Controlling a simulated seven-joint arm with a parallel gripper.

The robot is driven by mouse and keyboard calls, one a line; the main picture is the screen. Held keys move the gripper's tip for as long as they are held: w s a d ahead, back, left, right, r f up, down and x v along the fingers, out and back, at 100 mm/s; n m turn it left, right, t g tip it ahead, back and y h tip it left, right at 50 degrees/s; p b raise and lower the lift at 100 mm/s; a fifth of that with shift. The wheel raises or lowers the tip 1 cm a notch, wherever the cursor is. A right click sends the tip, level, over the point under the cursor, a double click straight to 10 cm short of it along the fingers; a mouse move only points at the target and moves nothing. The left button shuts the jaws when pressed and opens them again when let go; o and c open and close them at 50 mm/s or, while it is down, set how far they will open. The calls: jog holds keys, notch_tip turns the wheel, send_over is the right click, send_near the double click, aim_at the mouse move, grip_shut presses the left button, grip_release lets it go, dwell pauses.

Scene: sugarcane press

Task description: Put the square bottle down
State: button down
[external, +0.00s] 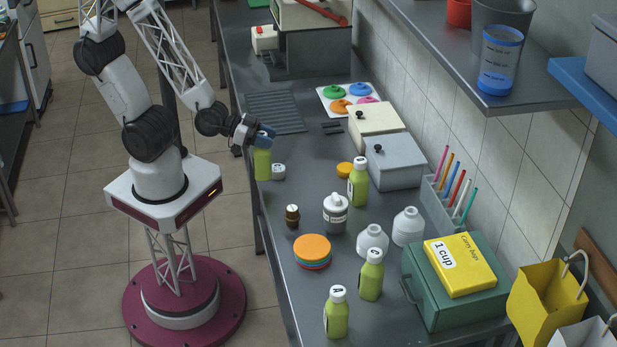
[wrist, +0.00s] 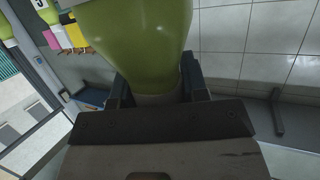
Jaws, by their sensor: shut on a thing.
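The square bottle (external: 263,165) is light green and upright in the external view, near the counter's left edge. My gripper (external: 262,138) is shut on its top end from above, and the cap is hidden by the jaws. I cannot tell whether its base touches the counter. In the wrist view the green bottle (wrist: 140,35) fills the upper middle, with its narrow end between the dark jaws.
A small white jar marked C (external: 278,172) stands close to the held bottle's right. Other green bottles stand at the middle (external: 358,183) and front (external: 337,315). A dark jar (external: 292,216) stands nearer the front. Bare counter (external: 310,155) lies behind and right.

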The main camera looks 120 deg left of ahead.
jog(key=shift+r, duration=0.15)
notch_tip(320, 180, up, 5)
jog(key=shift+r, duration=0.1)
jog(key=w+d+r+n+y, duration=0.1)
jog(key=w+d, duration=0.5)
jog(key=w, duration=0.2)
jog(key=w+d+r, duration=0.1)
jog(key=w+d, duration=0.4)
jog(key=w, duration=0.3)
jog(key=w+d+f+n+g+y, duration=0.15)
jog(key=w+d, duration=0.45)
jog(key=d, duration=0.6)
jog(key=shift+w+d+f, duration=0.1)
jog(key=shift+w+f, duration=0.05)
jog(key=shift+f, duration=1.25)
jog(key=shift+w+d+f, duration=0.1)
jog(key=shift+f, duration=1.3)
